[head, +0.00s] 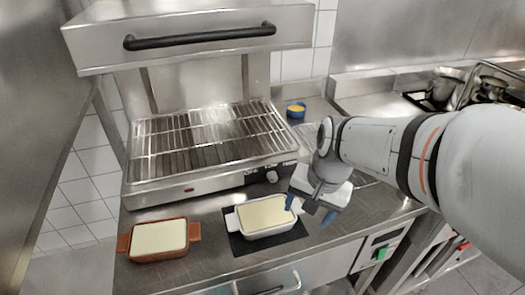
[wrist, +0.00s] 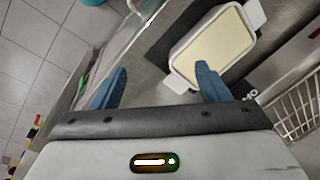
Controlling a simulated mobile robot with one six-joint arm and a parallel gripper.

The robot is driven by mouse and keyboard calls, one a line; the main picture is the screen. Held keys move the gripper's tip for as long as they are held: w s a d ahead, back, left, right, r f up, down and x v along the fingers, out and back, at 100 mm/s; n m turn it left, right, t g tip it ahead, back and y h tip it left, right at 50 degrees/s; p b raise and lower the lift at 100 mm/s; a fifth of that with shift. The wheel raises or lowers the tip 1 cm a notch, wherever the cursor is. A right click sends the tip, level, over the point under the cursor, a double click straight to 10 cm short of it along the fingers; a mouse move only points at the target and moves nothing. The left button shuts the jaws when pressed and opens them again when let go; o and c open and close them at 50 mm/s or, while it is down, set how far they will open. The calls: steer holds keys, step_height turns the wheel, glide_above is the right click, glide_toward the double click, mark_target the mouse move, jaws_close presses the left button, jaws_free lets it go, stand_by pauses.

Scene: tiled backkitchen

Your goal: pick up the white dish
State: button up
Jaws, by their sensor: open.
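The white dish (head: 268,231) is rectangular with two end handles and a flat cream-coloured filling. It sits level on a black mat (head: 238,244) on the steel counter, in front of the grill. In the wrist view the white dish (wrist: 254,14) lies at the upper right, its near handle close to my right-hand finger. My gripper (head: 309,209) has two blue fingers spread apart with nothing between them. It is at the dish's right end in the head view; one finger overlaps that handle there, and I cannot tell if they touch. The fingers also show in the wrist view (wrist: 162,70).
A brown dish (head: 160,257) with similar filling stands to the left on the counter. The open grill (head: 190,184) with its wire rack is behind. A small blue bowl (head: 296,111) stands further back. The counter's front edge is close to the white dish.

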mark_target(265, 213)
steer(key=o, duration=0.6)
steer(key=w+a+f+m+y+p, duration=0.1)
steer(key=w+a+m, duration=0.1)
steer(key=m, duration=0.1)
steer(key=w+a+f+m+g+p, duration=0.1)
steer(key=w+a+m, duration=0.1)
steer(key=w+m, duration=0.1)
steer(key=w+a+f+m+g+y+p, duration=0.1)
steer(key=w+a+m, duration=0.1)
steer(key=w+m, duration=0.1)
steer(key=shift+w+a+f+m+y, duration=0.1)
steer(key=shift+w+f+m+y, duration=0.1)
steer(key=shift+m+y, duration=0.15)
steer(key=shift+o, duration=0.2)
steer(key=shift+a+f, duration=0.2)
steer(key=shift+f, duration=0.1)
steer(key=shift+s+x, duration=0.15)
steer(key=shift+x, duration=1.6)
steer(key=shift+s+x, duration=0.1)
steer(key=shift+x, duration=1.7)
